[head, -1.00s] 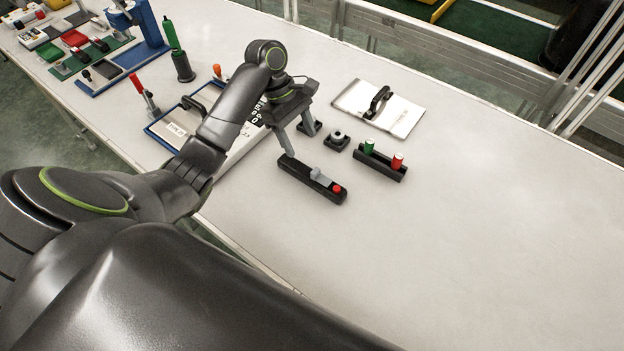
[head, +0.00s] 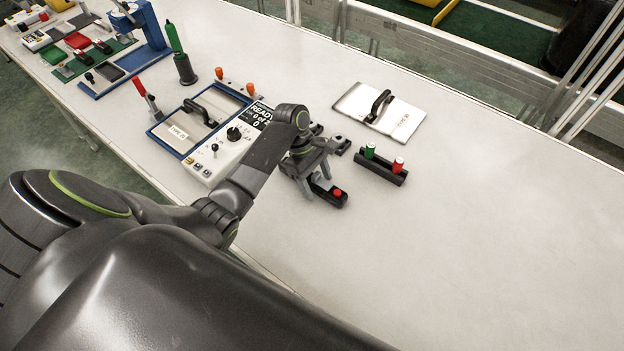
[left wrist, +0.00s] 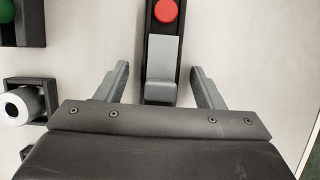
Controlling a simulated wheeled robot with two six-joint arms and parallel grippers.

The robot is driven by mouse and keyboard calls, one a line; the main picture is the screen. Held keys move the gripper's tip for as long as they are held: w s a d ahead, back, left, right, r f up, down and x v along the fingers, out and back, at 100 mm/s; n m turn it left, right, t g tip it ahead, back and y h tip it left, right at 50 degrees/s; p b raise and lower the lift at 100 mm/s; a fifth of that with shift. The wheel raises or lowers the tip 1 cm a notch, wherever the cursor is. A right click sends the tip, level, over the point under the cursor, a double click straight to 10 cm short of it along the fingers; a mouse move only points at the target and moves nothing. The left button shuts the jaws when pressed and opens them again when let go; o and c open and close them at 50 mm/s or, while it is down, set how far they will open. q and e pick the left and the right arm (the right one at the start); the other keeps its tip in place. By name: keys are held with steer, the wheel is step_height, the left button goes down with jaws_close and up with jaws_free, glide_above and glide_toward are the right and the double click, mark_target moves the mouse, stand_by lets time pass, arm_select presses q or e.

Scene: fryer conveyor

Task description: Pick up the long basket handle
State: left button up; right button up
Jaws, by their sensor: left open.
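My left gripper (head: 316,187) is open over a long black bar-shaped piece with a red round button (head: 337,192) at its near end. In the left wrist view my left gripper (left wrist: 160,70) has one finger on each side of this black bar (left wrist: 147,45), with clear gaps. The bar's grey block (left wrist: 161,70) lies between the fingertips and its red button (left wrist: 166,10) lies beyond them. I cannot tell for sure that this bar is the basket handle. My gripper hides part of it in the head view. My right gripper is not in view.
A black holder (head: 378,168) with green and red cylinders stands right of the gripper. A white plate with a black handle (head: 379,107) lies behind. A control panel (head: 215,165) and blue-framed plate (head: 159,137) lie left. The table's right side is clear.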

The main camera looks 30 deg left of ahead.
arm_select(q)
steer(key=c, duration=1.1)
steer(key=shift+c, duration=0.3)
